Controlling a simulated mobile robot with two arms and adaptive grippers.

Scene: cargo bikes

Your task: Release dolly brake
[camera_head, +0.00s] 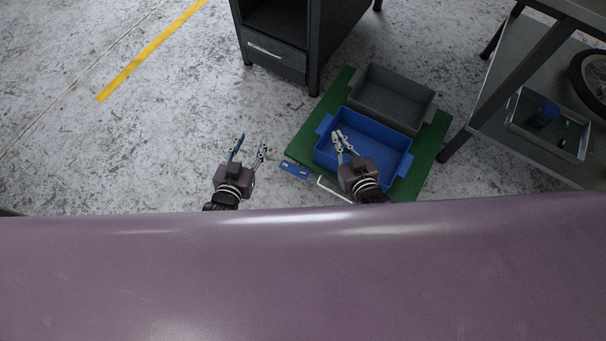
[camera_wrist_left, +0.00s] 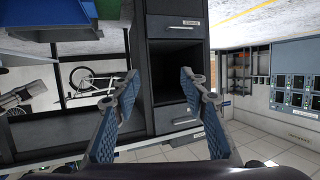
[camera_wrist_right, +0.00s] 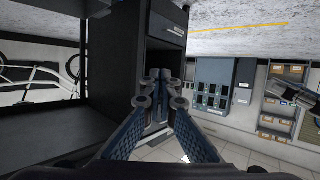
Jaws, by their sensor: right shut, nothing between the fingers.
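The green dolly (camera_head: 437,140) stands on the floor right of centre in the head view. A small blue brake plate with ON and OFF lettering (camera_head: 295,169) sits at its left near corner. A white bent bar (camera_head: 334,190) lies beside it, partly hidden by my right arm. My left gripper (camera_head: 250,142) is open and empty, left of the blue plate and apart from it; its spread fingers also show in the left wrist view (camera_wrist_left: 158,78). My right gripper (camera_head: 339,135) is shut and empty over the blue crate; its fingertips meet in the right wrist view (camera_wrist_right: 163,76).
A blue crate (camera_head: 403,162) and a grey crate (camera_head: 428,108) stand on the dolly. A dark cabinet (camera_head: 313,50) is behind it. A table (camera_head: 480,132) with a tray (camera_head: 517,120) is to the right. The floor to the left is clear. A purple surface (camera_head: 300,270) fills the foreground.

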